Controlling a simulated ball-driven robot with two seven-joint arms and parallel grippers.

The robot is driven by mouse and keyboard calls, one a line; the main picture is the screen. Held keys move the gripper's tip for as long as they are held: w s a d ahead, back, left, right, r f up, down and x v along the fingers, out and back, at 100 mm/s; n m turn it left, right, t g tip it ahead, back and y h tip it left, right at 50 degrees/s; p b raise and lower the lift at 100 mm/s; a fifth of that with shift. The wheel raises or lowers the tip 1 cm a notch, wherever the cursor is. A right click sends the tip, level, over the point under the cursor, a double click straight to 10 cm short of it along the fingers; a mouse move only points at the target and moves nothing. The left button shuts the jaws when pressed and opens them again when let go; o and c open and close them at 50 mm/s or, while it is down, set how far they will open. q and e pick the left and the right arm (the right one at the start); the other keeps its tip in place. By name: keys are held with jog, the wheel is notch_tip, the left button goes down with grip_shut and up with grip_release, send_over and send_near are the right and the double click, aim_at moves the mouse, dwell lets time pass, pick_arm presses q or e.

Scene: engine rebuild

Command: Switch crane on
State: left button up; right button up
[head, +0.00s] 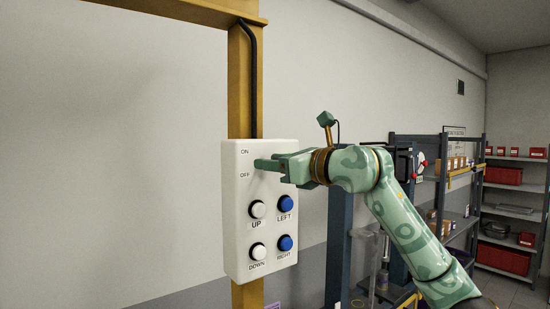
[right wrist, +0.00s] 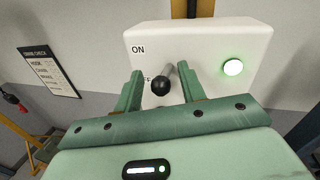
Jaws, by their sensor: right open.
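The white crane control box (head: 237,210) hangs on a yellow post, with ON and OFF labels at its upper left. It also shows in the right wrist view (right wrist: 205,42). A lever with a black ball knob (right wrist: 161,85) sticks out of the box, its knob in front of the OFF label. My right gripper (head: 263,163) is at the box's upper part and hides the lever in the head view. In the right wrist view, its open fingers (right wrist: 160,72) stand on either side of the lever, apart from the knob. A round green light (right wrist: 233,67) glows right of the lever. My left gripper is not in view.
White UP (head: 257,209) and DOWN buttons and blue LEFT (head: 284,204) and RIGHT buttons sit below my right gripper. The yellow post (head: 240,90) carries a black cable. Shelves with red bins (head: 503,176) stand at right. The wall at left is bare.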

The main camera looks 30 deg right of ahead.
jog(key=shift+d, duration=0.15)
jog(key=shift+c, duration=1.2)
grip_shut()
jog(key=r+p, duration=0.1)
jog(key=p, duration=0.1)
jog(key=shift+r+g+p, duration=0.2)
jog(key=shift+g+p, duration=0.15)
jog(key=shift+g, duration=0.05)
jog(key=shift+r+g+h+p, duration=0.2)
jog(key=shift+g+h+p, duration=0.1)
jog(key=shift+g, duration=0.1)
jog(key=shift+w+f+m+g, duration=0.1)
jog(key=shift+m+g, duration=0.2)
jog(key=shift+g, duration=0.1)
jog(key=shift+g+h, duration=0.3)
jog(key=shift+g, duration=0.2)
jog(key=shift+o, duration=1.2)
grip_release()
jog(key=shift+w, duration=0.1)
